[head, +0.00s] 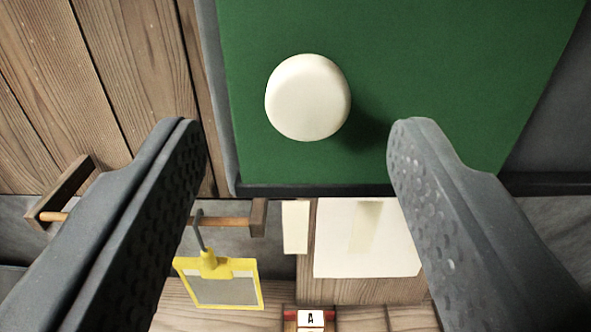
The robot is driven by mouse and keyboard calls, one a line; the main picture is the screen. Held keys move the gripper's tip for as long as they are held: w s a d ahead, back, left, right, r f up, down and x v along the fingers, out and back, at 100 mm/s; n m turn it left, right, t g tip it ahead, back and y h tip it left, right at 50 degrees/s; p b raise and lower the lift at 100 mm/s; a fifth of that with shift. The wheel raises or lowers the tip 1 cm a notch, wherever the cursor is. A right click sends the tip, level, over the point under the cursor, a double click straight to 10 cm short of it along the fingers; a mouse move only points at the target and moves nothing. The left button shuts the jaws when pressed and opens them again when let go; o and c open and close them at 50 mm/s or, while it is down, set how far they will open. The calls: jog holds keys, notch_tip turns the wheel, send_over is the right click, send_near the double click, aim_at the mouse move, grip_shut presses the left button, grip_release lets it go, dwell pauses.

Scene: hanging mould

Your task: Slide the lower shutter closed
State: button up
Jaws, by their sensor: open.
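A green shutter panel (440,60) fills the upper middle and right of the head view, in a dark grey frame. A round cream knob (308,97) stands out from it and casts a shadow to its right. I cannot tell from this view whether this is the lower shutter. My gripper (298,126) is open and empty. One finger is left of the knob and the other right of it, with a gap on both sides. Neither finger visibly touches the knob.
Wooden planks (85,80) lie left of the panel. Below it, a yellow-framed piece (218,284) hangs by a grey hook from a wooden rod (222,222). Pale sheets (368,240) and a small block marked A (310,319) are near the bottom middle.

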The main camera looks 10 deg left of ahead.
jog(key=s+d+b, duration=0.1)
jog(key=s, duration=0.9)
jog(key=shift+d, duration=0.15)
jog(key=s+d+f+b, duration=0.1)
jog(key=s+d+f, duration=0.1)
jog(key=d, duration=0.6)
jog(key=s+d+f+m+g+h+b, duration=0.1)
jog(key=s+d+f, duration=0.2)
jog(key=d+f, duration=0.2)
jog(key=s+d+f+g+h+b, duration=0.1)
jog(key=s+d+f, duration=0.2)
jog(key=d, duration=0.7)
jog(key=shift+d+f, duration=0.35)
dwell(0.5)
